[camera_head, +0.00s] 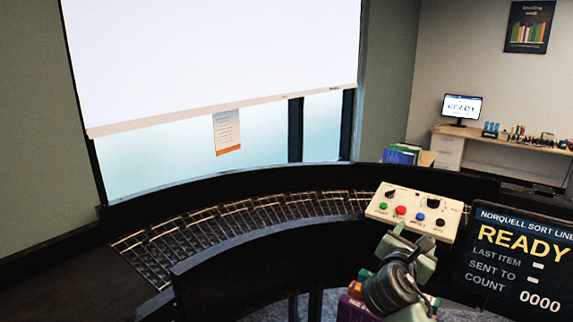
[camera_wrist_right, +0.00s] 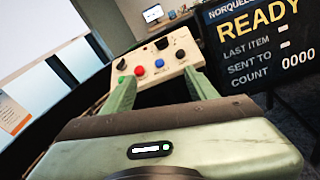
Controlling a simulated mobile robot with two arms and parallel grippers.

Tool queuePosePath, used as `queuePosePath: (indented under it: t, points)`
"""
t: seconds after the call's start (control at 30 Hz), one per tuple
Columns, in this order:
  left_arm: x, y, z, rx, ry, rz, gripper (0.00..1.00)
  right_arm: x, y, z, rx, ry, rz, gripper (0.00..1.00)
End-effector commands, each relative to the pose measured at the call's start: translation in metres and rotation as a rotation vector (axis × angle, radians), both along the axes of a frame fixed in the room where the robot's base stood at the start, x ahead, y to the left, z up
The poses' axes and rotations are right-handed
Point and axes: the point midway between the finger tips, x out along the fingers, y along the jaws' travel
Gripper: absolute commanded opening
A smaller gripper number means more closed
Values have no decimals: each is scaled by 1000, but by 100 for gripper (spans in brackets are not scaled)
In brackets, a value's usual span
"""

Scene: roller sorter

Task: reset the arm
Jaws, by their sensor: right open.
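My right gripper (camera_head: 400,232) comes up from the bottom right in the head view, in front of a cream control box. In the right wrist view its two green fingers (camera_wrist_right: 163,90) are apart with nothing between them. The control box (camera_head: 449,209) carries green, red and blue buttons and black knobs. It also shows in the right wrist view (camera_wrist_right: 178,69), just beyond the fingertips. I cannot tell whether the fingertips touch it. My left gripper is not in view.
A curved roller conveyor (camera_head: 240,218) with dark side walls runs across the middle. A dark screen (camera_head: 515,262) reading READY and count 0000 stands right of the control box. A desk (camera_head: 500,137) with a monitor (camera_head: 462,107) is at the back right. The conveyor's rollers are empty.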

Motion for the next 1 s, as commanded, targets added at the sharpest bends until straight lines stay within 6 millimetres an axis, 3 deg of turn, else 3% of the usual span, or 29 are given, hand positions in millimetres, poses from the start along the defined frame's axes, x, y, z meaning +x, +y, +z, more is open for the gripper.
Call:
queuePosePath:
  t: [0.27,0.47,0.6,0.8,1.0]
  points:
    - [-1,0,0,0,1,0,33,-45,17,-88,410,-11,-29,58]
    - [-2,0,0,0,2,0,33,-122,37,-181,917,-20,-191,58]
    - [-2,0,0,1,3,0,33,-193,53,-235,1280,-41,-412,58]
    - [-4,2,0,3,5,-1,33,-287,71,-276,1653,-101,-791,58]
    - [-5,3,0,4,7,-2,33,-350,82,-290,1835,-169,-1094,58]
